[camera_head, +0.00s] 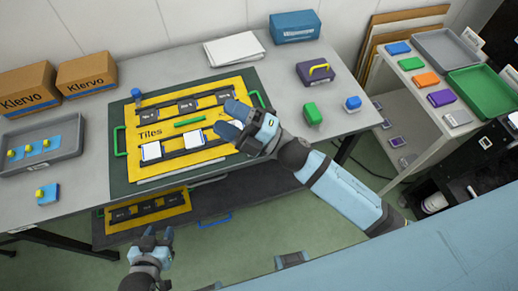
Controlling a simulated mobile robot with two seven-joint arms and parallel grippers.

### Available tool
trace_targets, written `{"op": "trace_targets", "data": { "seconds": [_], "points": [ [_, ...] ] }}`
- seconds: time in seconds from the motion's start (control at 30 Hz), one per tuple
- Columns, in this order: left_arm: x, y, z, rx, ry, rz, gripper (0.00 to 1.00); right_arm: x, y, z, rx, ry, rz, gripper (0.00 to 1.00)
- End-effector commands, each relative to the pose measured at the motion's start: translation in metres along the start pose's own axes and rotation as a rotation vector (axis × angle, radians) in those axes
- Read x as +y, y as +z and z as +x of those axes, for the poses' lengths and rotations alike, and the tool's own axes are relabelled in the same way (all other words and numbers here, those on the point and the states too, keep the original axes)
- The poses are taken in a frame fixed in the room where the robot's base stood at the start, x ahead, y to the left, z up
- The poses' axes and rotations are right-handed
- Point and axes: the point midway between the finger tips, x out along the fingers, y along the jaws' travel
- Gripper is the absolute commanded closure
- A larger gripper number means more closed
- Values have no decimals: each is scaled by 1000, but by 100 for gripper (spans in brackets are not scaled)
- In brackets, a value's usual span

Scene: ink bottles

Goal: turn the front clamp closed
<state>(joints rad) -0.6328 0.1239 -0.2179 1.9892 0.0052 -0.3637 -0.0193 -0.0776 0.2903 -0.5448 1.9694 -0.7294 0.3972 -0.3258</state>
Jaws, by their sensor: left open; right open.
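A yellow board (147,113) marked "Tiles" lies on a dark green mat (118,187) on the table. It carries black racks, white tiles (151,151) and a green bar (190,122) in its middle. I cannot clearly make out a front clamp; a grey strip (195,182) runs along the mat's front edge. My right gripper (228,118) is open over the right part of the board and hides what lies under it; I cannot tell whether it touches anything. My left gripper (157,236) is open and empty, in front of the table and away from the board.
Cardboard boxes (87,75) and a grey tray (70,130) stand at left. A white paper stack (235,49), a blue box (295,26) and a purple case (315,72) stand behind and right. A second yellow panel (125,225) sits below the tabletop. A shelf (390,70) stands at right.

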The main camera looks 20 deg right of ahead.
Motion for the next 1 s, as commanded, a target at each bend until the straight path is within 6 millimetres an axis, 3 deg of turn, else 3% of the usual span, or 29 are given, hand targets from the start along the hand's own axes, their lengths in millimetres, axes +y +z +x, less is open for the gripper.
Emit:
{"op": "trace_targets", "data": {
  "seconds": [0.03,0.13,0.23,0.33,0.43,0.53,0.7,0.83,1.0],
  "points": [
    [0,10,7,-1,2,-1,57,-1,-14,13,153,2,-148,39],
    [0,20,15,-4,3,1,57,-7,-46,26,464,-9,-445,39],
    [-4,27,24,-2,3,9,57,-26,-67,23,778,-38,-731,39],
    [-5,33,32,2,5,13,57,-50,-69,7,1096,-90,-996,39],
    [-2,41,38,5,10,10,57,-74,-48,-16,1414,-179,-1237,39],
    [1,50,44,6,16,7,57,-87,-9,-40,1724,-312,-1433,39],
    [4,60,51,7,22,5,57,-77,66,-69,2138,-587,-1617,39],
    [4,64,53,7,22,4,57,-61,101,-79,2310,-749,-1655,39],
    [4,64,53,6,22,4,57,-56,114,-85,2378,-820,-1656,39]
  ]
}}
